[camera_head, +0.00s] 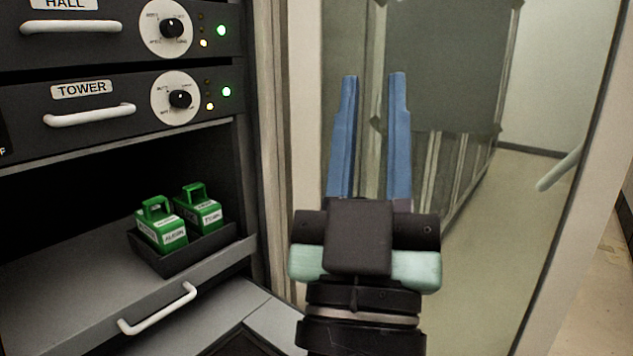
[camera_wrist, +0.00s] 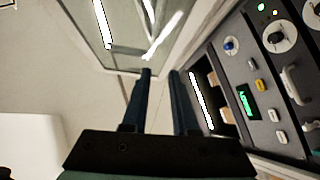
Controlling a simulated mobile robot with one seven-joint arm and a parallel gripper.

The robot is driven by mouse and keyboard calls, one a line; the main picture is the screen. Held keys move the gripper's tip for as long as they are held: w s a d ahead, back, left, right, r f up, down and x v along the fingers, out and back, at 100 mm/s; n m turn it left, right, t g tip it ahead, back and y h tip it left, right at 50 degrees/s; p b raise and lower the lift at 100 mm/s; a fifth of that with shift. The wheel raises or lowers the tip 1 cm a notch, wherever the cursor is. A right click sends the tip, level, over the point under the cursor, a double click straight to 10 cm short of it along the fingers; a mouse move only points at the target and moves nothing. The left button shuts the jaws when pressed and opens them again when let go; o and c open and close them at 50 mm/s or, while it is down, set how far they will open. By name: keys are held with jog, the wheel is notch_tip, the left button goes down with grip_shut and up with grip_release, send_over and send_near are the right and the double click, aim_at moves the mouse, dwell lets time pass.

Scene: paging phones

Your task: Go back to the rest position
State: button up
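My gripper (camera_head: 372,88) points up in the head view, to the right of the rack. Its two blue fingers are apart with nothing between them. It also shows in the wrist view (camera_wrist: 160,78), where the fingers are apart and empty, beside a panel with buttons and a green display (camera_wrist: 246,101).
The rack has drawers labelled HALL (camera_head: 110,38) and TOWER (camera_head: 60,118), with knobs and lit lamps. Below, two green handled blocks (camera_head: 162,226) (camera_head: 198,209) sit in a dark tray (camera_head: 184,263) on a pulled-out shelf (camera_head: 70,285). A glass door (camera_head: 480,240) stands behind my gripper.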

jog(key=s+a+r+y+p, duration=0.1)
jog(key=s+a+r+y, duration=0.35)
jog(key=r, duration=0.45)
notch_tip(320, 180, up, 21)
jog(key=p, duration=2.1)
jog(key=shift+d+f+t, duration=0.2)
jog(key=shift+t, duration=0.2)
